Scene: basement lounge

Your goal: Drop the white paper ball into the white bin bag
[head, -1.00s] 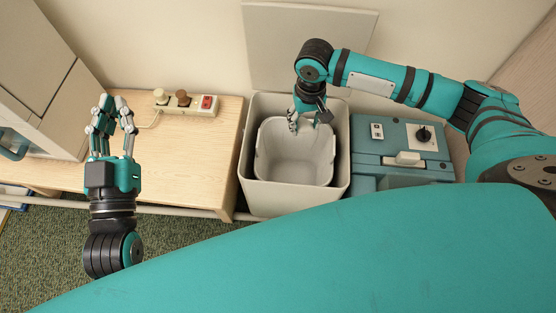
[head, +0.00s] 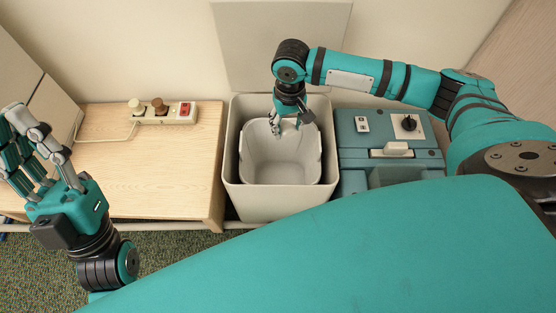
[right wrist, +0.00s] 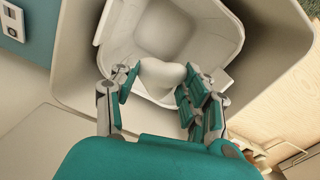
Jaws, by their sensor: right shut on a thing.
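My right gripper (head: 286,126) points down over the back part of the white bin bag (head: 281,171), which lines a larger pale bin (head: 275,203). In the right wrist view, the fingers of this gripper (right wrist: 162,86) are closed around the white paper ball (right wrist: 162,75). The ball is above the bag's opening (right wrist: 170,32), with part of it hidden by the fingers. I cannot make the ball out in the head view. My left gripper (head: 28,140) is at the left edge of the head view, fingers apart, with no object seen in it.
A low wooden table (head: 150,180) stands left of the bin, with a power strip (head: 165,112) on it. A teal machine (head: 385,150) stands close on the bin's right. The bin's pale lid (head: 280,45) is raised against the wall.

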